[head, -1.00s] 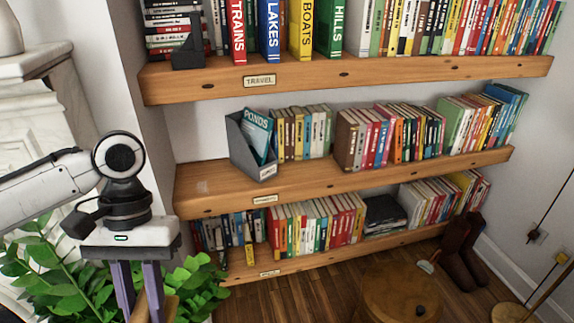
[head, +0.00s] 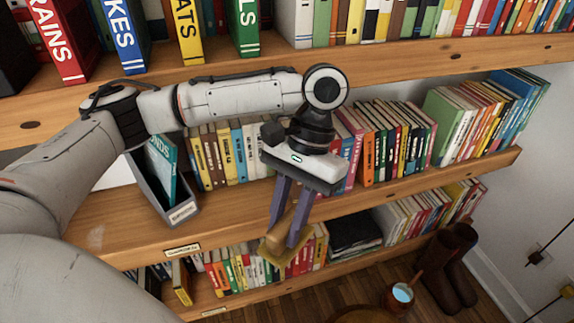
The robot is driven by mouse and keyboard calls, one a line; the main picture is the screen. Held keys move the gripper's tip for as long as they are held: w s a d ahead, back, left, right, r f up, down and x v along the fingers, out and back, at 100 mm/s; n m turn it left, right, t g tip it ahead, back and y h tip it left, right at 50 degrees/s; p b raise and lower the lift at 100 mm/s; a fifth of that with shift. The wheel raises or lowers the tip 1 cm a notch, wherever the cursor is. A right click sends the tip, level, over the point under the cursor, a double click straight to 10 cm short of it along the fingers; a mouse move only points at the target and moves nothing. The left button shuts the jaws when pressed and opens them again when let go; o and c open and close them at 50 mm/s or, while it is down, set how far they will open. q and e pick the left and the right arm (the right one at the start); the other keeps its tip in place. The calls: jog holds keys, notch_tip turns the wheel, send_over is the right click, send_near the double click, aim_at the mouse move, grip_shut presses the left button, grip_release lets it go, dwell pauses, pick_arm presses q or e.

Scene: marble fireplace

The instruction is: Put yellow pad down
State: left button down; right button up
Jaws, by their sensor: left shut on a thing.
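My left gripper (head: 287,236) points down in front of the shelves, with its two purple fingers shut on a tan, wood-coloured piece. The yellow pad (head: 286,252) shows at the lower end of this piece, between and just below the fingertips. The pad is tilted and hangs in the air in front of the lower shelf's books. The fingers hide part of it. My right gripper is not in view.
The middle shelf (head: 120,225) holds a grey file box (head: 180,209) and rows of books, with bare wood at its left. A pot with blue contents (head: 403,293) stands at the lower right, near brown boots (head: 440,270). Wooden floor shows there.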

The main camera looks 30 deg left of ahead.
pick_arm(q)
jog(key=w+a+f+m+t+y, duration=0.2)
jog(key=a+f+m+t, duration=0.4)
jog(key=m, duration=0.7)
jog(key=w+a+f+m+t+y, duration=0.1)
jog(key=a+f+m, duration=0.2)
jog(key=f+m, duration=0.65)
jog(key=w+a+m, duration=0.1)
jog(key=w+a, duration=0.2)
jog(key=a, duration=0.1)
jog(key=w+a+r, duration=0.1)
jog(key=w+a, duration=0.3)
jog(key=a, duration=0.1)
jog(key=w+a+r+m, duration=0.1)
jog(key=w+a, duration=0.3)
jog(key=shift+a+r+m, duration=0.2)
jog(key=shift+r+m, duration=0.05)
jog(key=shift+m, duration=0.1)
jog(key=shift+w+a+f, duration=0.15)
jog(key=shift+a+f, duration=0.05)
jog(key=shift+f, duration=0.05)
notch_tip(320, 180, down, 3)
jog(key=shift+f, duration=0.1)
jog(key=c, duration=1.5)
grip_release()
